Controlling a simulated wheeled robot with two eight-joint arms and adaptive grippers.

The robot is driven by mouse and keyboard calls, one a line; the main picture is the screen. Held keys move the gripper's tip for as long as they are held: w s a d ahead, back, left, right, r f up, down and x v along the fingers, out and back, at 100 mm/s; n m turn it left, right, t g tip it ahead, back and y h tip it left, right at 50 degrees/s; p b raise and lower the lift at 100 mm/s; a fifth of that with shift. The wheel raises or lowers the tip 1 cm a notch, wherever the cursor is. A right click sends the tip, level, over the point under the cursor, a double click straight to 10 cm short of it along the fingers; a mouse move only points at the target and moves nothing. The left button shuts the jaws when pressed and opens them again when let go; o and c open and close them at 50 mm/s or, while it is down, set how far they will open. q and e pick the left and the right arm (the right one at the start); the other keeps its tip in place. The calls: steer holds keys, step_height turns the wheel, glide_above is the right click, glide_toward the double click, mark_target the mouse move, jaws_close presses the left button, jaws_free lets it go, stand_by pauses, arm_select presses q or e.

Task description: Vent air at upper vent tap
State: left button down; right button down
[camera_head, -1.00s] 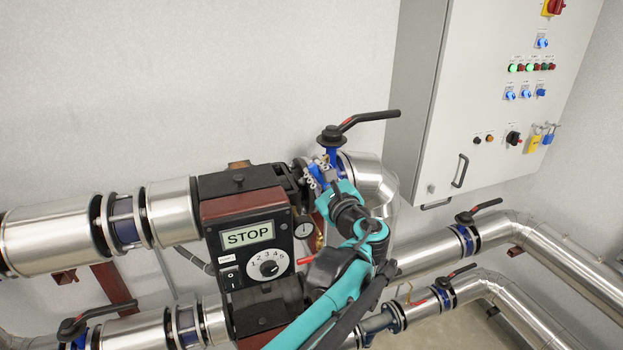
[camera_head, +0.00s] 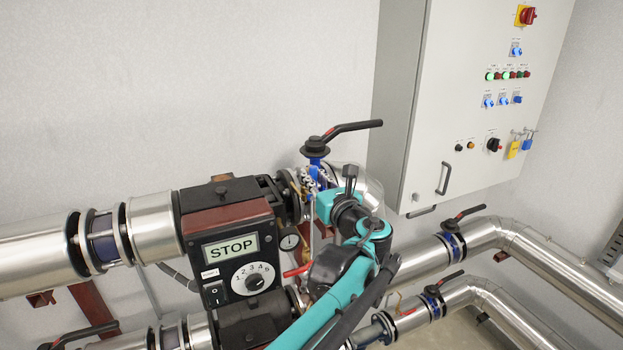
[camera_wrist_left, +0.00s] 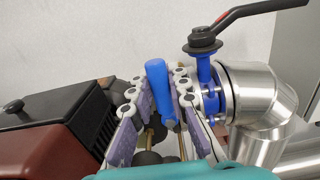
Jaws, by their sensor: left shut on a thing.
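The vent tap shows in the left wrist view as a small upright blue handle (camera_wrist_left: 157,78), with brass-coloured stems low behind the fingers. My left gripper (camera_wrist_left: 159,98) has its two jointed fingers on either side of the blue handle, shut on it. In the head view the left gripper (camera_head: 314,178) is beside the upper pipe, just below the black-levered valve (camera_head: 315,148). The tap is mostly hidden there by the fingers and wrist. My right gripper is not in view.
The pump unit with a STOP display (camera_head: 232,248) is left of my left gripper, with a gauge (camera_head: 289,242) close by. The valve's black lever (camera_head: 352,128) reaches out above the wrist. A control cabinet (camera_head: 455,110) hangs at right. Steel pipes (camera_head: 480,240) run below it.

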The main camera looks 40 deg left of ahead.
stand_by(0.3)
arm_select(q)
steer(key=c, duration=1.4)
jaws_free()
steer(key=v, duration=1.2)
